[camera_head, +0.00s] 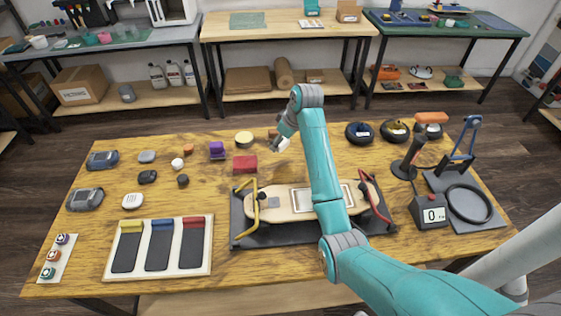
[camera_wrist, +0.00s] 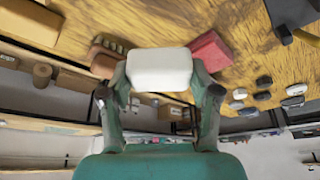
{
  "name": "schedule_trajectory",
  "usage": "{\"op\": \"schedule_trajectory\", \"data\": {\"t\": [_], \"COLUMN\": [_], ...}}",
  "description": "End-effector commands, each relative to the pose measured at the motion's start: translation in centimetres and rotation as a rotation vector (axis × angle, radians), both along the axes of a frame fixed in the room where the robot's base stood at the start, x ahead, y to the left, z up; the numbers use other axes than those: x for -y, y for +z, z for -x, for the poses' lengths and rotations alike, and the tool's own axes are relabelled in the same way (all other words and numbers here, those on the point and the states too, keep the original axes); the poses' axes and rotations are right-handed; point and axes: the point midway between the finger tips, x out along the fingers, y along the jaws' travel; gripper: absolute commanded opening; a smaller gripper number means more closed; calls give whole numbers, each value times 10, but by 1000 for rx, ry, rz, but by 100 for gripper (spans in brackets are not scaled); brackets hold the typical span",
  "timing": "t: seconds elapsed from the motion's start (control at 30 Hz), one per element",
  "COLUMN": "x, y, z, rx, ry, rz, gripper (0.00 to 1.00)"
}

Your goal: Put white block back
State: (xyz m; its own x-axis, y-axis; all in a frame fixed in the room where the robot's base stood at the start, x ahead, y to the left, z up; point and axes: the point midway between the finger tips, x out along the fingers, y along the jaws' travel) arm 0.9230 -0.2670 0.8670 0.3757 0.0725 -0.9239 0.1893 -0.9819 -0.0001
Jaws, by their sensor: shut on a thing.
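My gripper (camera_wrist: 159,92) is shut on the white block (camera_wrist: 159,68), which fills the space between its two fingertips in the wrist view. In the head view the white block (camera_head: 284,143) shows small at the end of my arm, above the back middle of the wooden table (camera_head: 330,135). The gap between block and tabletop is hard to judge. A red block (camera_head: 245,165) lies on the table to the left; it also shows in the wrist view (camera_wrist: 211,50).
A skateboard deck (camera_head: 275,207) sits in a black stand with yellow and red clamps. A purple item (camera_head: 217,151) and a round yellow item (camera_head: 244,139) stand at the back. Dark wheels (camera_head: 359,133) lie at the back right. A white tray (camera_head: 183,262) is at the front left.

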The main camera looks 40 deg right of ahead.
Motion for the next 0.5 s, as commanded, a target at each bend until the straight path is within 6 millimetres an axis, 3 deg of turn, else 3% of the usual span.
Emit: {"op": "schedule_trajectory", "data": {"t": [0.2, 0.5], "x": [-1, -1], "y": [-37, -61], "z": [0, 0], "rx": [-1, -2], "ry": [-1, 1], "rz": [-1, -1], "gripper": [29, 29]}}
